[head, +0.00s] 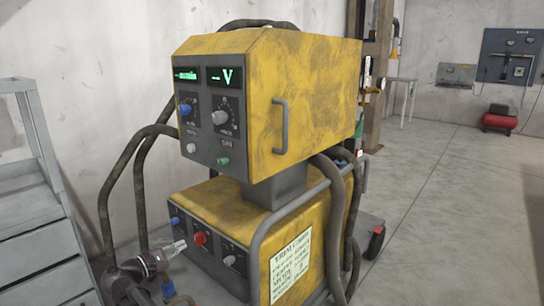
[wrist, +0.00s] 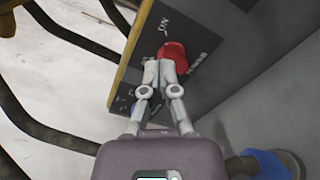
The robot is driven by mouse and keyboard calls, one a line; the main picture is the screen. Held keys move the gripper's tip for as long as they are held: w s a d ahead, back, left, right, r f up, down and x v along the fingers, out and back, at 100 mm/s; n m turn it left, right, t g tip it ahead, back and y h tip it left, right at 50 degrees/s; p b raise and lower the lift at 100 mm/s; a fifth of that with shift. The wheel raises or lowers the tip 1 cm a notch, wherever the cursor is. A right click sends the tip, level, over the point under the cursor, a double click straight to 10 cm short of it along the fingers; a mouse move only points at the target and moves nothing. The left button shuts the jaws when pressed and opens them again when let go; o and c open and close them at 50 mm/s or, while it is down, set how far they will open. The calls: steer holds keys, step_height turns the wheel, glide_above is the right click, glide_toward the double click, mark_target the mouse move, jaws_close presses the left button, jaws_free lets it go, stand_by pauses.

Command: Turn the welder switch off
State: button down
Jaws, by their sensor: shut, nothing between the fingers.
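The yellow welder (head: 297,245) stands in the middle of the head view. Its lower dark panel carries a red switch knob (head: 199,238) between a blue knob and a white knob. In the wrist view the red knob (wrist: 174,50) sits just beyond my fingertips, near an "ON" label. My gripper (head: 182,244) is shut and empty, coming from the lower left with its tips close to the red knob. In the wrist view my gripper (wrist: 163,66) overlaps the knob's lower edge; I cannot tell if they touch. The displays (head: 222,77) on the upper unit glow green.
Thick hoses (head: 108,190) loop at the welder's left, near my arm. A grey bent rail (head: 262,245) runs along the welder's right side. Grey steps (head: 35,200) stand at the left. The floor to the right is open.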

mark_target(203, 228)
steer(key=shift+n, duration=0.4)
steer(key=n, duration=0.1)
steer(key=s+n, duration=0.1)
steer(key=n, duration=0.3)
steer(key=shift+s+d+f+b, duration=0.2)
steer(key=shift+s+f+b, duration=0.05)
steer(key=shift+f+b, duration=0.1)
steer(key=shift+w+d, duration=0.1)
steer(key=shift+x, duration=3.35)
steer(key=shift+w+a+f+b, duration=0.3)
steer(key=shift+a+f+b, duration=0.05)
steer(key=shift+a, duration=0.05)
steer(key=shift+w+a+r+p, duration=0.25)
steer(key=shift+a+r+p, duration=0.05)
steer(key=shift+r+p, duration=0.1)
steer(key=shift+w+a+r, duration=0.25)
steer(key=shift+w+a, duration=0.15)
steer(key=shift+a, duration=0.05)
stand_by(0.4)
steer(key=shift+d+r+p, duration=0.1)
steer(key=shift+r+p, duration=0.3)
steer(key=shift+p, duration=0.25)
